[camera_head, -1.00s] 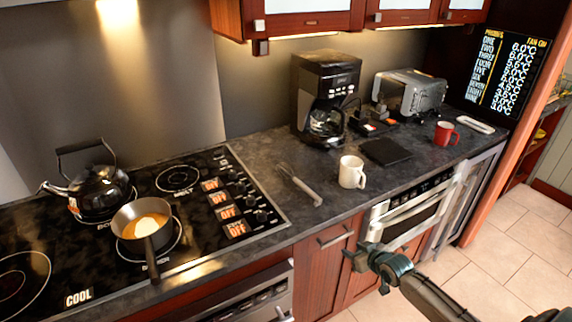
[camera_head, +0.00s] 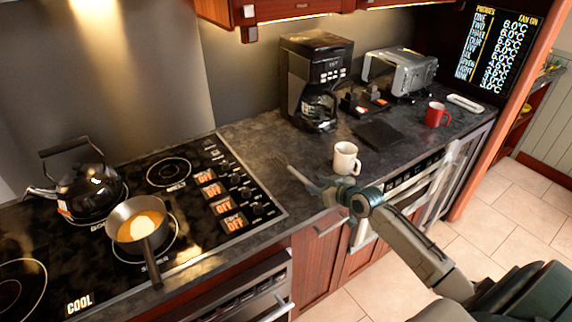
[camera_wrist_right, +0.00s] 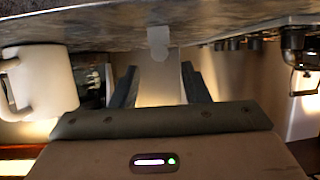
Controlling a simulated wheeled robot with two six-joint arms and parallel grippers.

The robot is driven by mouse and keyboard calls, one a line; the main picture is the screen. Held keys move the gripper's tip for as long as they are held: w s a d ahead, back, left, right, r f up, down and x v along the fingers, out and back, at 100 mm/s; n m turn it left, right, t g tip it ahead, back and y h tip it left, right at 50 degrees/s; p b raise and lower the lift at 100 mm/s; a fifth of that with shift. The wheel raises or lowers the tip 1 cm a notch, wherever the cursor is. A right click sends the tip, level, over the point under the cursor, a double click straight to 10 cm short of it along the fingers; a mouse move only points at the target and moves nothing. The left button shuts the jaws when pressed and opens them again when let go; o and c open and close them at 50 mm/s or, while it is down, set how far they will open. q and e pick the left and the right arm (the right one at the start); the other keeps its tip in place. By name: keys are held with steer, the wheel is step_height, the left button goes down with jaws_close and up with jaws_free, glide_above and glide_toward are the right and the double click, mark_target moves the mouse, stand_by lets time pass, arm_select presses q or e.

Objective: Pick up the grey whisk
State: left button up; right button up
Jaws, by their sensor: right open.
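The grey whisk (camera_head: 283,164) lies on the dark counter between the cooktop and the white mug. Its wire end shows in the head view, and my right gripper hides part of the handle. My right gripper (camera_head: 309,186) is over the counter's front edge, beside the whisk handle, with its fingers pointing toward it. In the right wrist view, which looks upside down, the two fingers (camera_wrist_right: 160,82) are apart. A pale grey handle end (camera_wrist_right: 157,42), apparently the whisk's, shows ahead between them. Nothing is held. My left gripper is not in view.
The white mug (camera_head: 345,158) stands close beside my right gripper and also shows in the wrist view (camera_wrist_right: 38,82). A coffee maker (camera_head: 315,82) stands behind. The cooktop at left bears a saucepan (camera_head: 139,222) and a kettle (camera_head: 88,180). A red mug (camera_head: 437,115) stands farther right.

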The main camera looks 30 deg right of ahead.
mark_target(307, 180)
steer(key=shift+w+a+f, duration=0.1)
steer(key=shift+w+f, duration=0.05)
steer(key=shift+w, duration=0.25)
steer(key=shift+w+f, duration=0.1)
steer(key=shift+w, duration=0.2)
steer(key=p+x, duration=0.2)
steer(key=x, duration=0.2)
steer(key=shift+w+a+f, duration=0.15)
steer(key=shift+w+f, duration=0.15)
steer(key=shift+w, duration=0.2)
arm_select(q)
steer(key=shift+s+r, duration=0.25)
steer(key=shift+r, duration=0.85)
arm_select(e)
steer(key=shift+s, duration=0.1)
jaws_close()
